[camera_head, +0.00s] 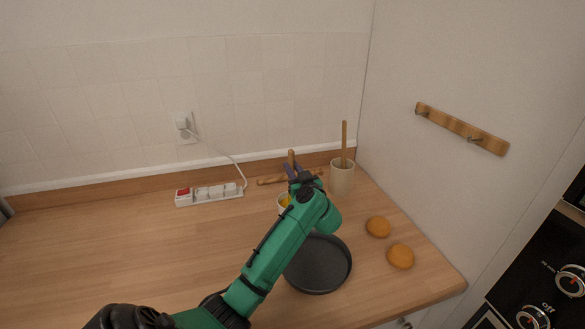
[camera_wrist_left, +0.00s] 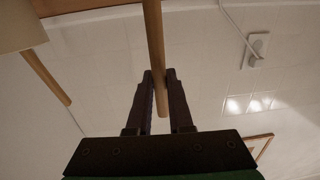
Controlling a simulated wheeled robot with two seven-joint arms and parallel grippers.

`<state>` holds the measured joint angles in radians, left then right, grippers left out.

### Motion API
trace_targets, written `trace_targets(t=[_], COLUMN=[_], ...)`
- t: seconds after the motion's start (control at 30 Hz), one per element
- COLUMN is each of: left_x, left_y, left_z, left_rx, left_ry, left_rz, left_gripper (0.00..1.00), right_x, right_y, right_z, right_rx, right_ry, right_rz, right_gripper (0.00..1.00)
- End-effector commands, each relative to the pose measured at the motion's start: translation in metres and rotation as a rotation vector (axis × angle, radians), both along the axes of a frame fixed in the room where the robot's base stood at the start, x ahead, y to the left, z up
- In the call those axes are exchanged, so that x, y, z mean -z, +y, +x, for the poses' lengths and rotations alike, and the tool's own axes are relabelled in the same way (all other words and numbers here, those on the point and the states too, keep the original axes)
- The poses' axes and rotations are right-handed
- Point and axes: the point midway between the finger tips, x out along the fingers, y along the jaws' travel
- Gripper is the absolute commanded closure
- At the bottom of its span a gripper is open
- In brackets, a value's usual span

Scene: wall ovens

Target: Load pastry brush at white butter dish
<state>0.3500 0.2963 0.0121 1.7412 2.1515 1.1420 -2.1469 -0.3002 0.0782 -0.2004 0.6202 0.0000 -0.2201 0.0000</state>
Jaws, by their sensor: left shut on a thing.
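My left gripper (camera_head: 293,172) is shut on the wooden handle of the pastry brush (camera_head: 291,157), which stands roughly upright. In the left wrist view, the handle (camera_wrist_left: 153,40) passes between my two dark fingers (camera_wrist_left: 160,85). The brush's bristle end is hidden in the head view. The white butter dish (camera_head: 280,207) with yellow butter is just below and left of my gripper, partly covered by my arm. I cannot tell whether the brush touches it. My right gripper is not in view.
A cream crock (camera_head: 342,179) with a wooden utensil stands right of my gripper. A rolling pin (camera_head: 268,182) lies behind. A dark round pan (camera_head: 325,268), two orange-brown buns (camera_head: 378,227) and a power strip (camera_head: 210,195) are nearby. The counter's left side is clear.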

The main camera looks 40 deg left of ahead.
Motion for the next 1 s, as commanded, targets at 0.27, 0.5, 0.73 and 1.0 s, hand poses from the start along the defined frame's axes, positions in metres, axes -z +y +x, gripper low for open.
trace_targets(t=[0.27,0.5,0.73,1.0], left_x=[0.0035,0.0063,0.0086,0.0094], left_y=[-0.0001,-0.0001,-0.0002,-0.0003], left_z=[0.0000,0.0000,0.0001,0.0000], left_rx=[0.000,0.000,0.001,0.000], left_ry=[0.000,-0.001,0.000,0.001], left_rz=[0.000,0.000,0.000,-0.002], left_gripper=[1.00,1.00,1.00,1.00], right_x=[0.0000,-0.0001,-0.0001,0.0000], right_y=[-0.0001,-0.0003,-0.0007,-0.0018], right_z=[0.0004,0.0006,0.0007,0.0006], right_rx=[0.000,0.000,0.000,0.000], right_ry=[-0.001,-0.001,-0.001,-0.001], right_rz=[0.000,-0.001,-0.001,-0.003], right_gripper=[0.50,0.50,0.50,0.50])
